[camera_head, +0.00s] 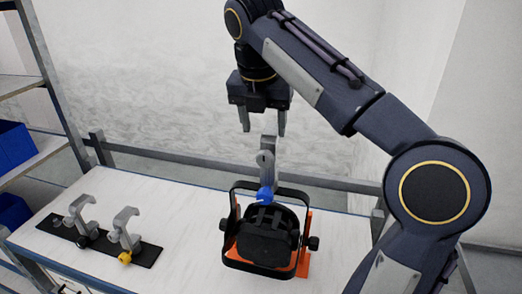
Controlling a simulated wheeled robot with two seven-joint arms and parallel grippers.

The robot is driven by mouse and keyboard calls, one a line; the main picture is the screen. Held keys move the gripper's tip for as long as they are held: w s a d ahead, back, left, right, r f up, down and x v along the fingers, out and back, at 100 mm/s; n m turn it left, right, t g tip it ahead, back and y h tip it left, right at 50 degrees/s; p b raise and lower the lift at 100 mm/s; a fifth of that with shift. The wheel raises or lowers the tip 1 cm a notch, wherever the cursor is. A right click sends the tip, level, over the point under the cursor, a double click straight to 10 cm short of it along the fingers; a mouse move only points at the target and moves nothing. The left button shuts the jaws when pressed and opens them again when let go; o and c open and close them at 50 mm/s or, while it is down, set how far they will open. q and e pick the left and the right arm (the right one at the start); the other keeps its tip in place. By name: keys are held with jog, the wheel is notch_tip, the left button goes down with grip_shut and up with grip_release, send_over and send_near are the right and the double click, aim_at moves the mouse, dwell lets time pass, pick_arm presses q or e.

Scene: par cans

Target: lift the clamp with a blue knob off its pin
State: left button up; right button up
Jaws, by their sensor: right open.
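The clamp with a blue knob (267,163) is grey and stands upright at the top of the black par can (265,238). Its blue knob (265,195) faces the front, near the top bar of the can's yoke. The pin is hidden. My right gripper (263,124) points down, open and empty. In the picture its two fingertips are just above the clamp's top, one to each side; the depth between them is hard to tell. My left gripper is out of view.
Two more grey clamps, one with a black knob (83,241) and one with a yellow knob (125,257), stand on a black strip (148,254) at the left of the white table (185,205). An orange stand (304,246) shows behind the can. Shelves with blue bins (16,146) are far left.

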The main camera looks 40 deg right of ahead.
aim_at(271, 146)
jog(key=shift+s+d+x, duration=0.1)
jog(key=shift+d+x, duration=0.05)
jog(key=shift+x, duration=1.05)
jog(key=shift+s+d+x, duration=0.1)
jog(key=shift+d+x, duration=0.05)
jog(key=shift+x, duration=1)
jog(key=shift+s+d+x, duration=0.1)
jog(key=shift+x, duration=1.1)
jog(key=shift+r, duration=0.1)
grip_shut()
